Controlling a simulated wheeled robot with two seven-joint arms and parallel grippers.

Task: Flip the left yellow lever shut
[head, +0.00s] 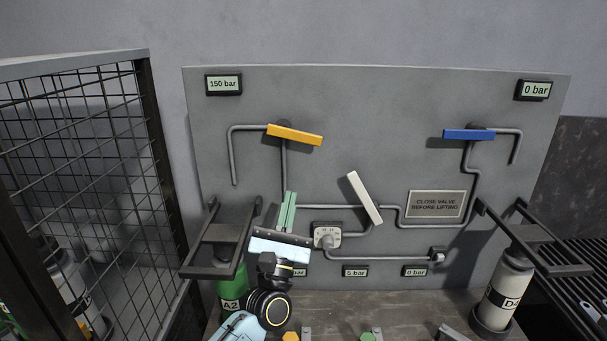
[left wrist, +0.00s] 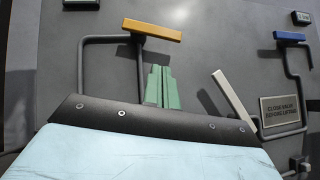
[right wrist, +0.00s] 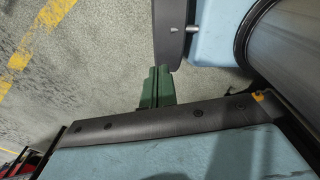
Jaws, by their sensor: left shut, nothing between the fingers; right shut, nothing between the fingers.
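The left yellow lever (head: 295,135) is a flat bar on the upper left of the grey panel, nearly level with its right end slightly lower. It also shows in the left wrist view (left wrist: 152,30). It sits at the top of a grey pipe. My left gripper (head: 289,197) is below the lever, apart from it, with its green fingers together and pointing up. The fingers also show in the left wrist view (left wrist: 160,72), empty. My right gripper (right wrist: 158,76) shows only in the right wrist view, green fingers together over the floor.
A white lever (head: 365,197) stands tilted at mid-panel, and a blue lever (head: 469,134) lies level at the right. A grey valve block (head: 327,236) is right of my left gripper. A mesh cage (head: 85,150) stands left. Green (head: 232,285) and white (head: 508,287) cylinders flank the panel.

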